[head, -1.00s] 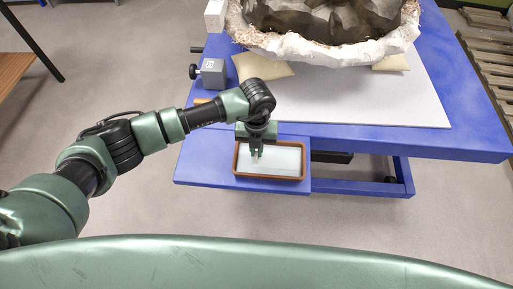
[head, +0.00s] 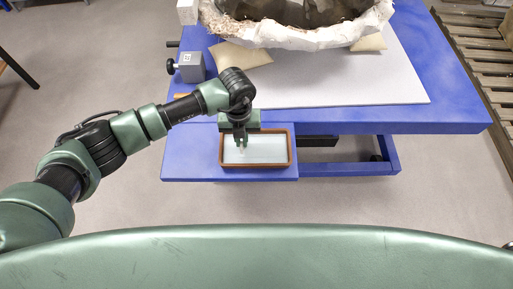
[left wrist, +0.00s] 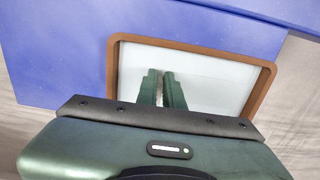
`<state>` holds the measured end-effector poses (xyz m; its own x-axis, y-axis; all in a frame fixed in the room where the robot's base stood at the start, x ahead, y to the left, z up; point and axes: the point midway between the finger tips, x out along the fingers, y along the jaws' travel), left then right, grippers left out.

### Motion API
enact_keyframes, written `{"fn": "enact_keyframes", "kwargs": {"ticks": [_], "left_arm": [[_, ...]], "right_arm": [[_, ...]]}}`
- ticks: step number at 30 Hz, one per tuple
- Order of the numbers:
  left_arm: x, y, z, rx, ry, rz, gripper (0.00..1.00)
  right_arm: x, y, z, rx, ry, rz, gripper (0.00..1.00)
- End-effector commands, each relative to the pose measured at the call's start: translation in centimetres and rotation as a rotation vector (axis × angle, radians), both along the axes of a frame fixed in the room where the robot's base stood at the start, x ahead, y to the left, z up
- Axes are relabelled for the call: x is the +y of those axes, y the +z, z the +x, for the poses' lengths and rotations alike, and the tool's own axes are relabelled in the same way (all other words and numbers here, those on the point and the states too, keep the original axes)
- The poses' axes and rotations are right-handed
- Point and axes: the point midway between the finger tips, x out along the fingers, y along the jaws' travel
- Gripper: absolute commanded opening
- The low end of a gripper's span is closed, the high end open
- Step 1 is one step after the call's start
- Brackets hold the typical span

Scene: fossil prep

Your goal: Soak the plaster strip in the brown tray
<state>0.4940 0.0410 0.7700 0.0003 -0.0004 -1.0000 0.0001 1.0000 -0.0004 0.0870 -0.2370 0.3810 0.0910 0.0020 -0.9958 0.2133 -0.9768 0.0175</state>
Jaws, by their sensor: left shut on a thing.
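The brown tray (head: 256,167) stands on the blue side shelf at the table's front. It holds a pale, bluish-white fill that looks like liquid. My left gripper (head: 241,146) points down into the left part of the tray. It is shut on a small pale piece, the plaster strip (head: 241,151), barely visible under the fingertips. In the left wrist view the tray's rim (left wrist: 200,45) frames the two green fingers (left wrist: 163,76) over the pale fill. My right gripper is not in view.
A large dark fossil in a white jacket (head: 300,38) rests on a pale board (head: 330,92) behind the tray. Cushions (head: 240,56) support it. A grey block with a knob (head: 191,67) stands at left. The blue shelf (head: 190,155) is clear left of the tray.

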Motion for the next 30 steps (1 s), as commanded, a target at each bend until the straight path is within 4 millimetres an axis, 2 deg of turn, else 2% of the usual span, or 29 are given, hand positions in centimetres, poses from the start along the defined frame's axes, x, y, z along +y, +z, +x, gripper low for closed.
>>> {"fn": "enact_keyframes", "kwargs": {"ticks": [22,30], "left_arm": [[0.0,5.7,0.0,-0.001,-0.001,0.0,0.0],[0.0,6.0,0.0,0.0,0.0,0.0,0.0]], "right_arm": [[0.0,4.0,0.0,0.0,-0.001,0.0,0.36],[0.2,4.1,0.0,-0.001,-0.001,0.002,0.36]]}}
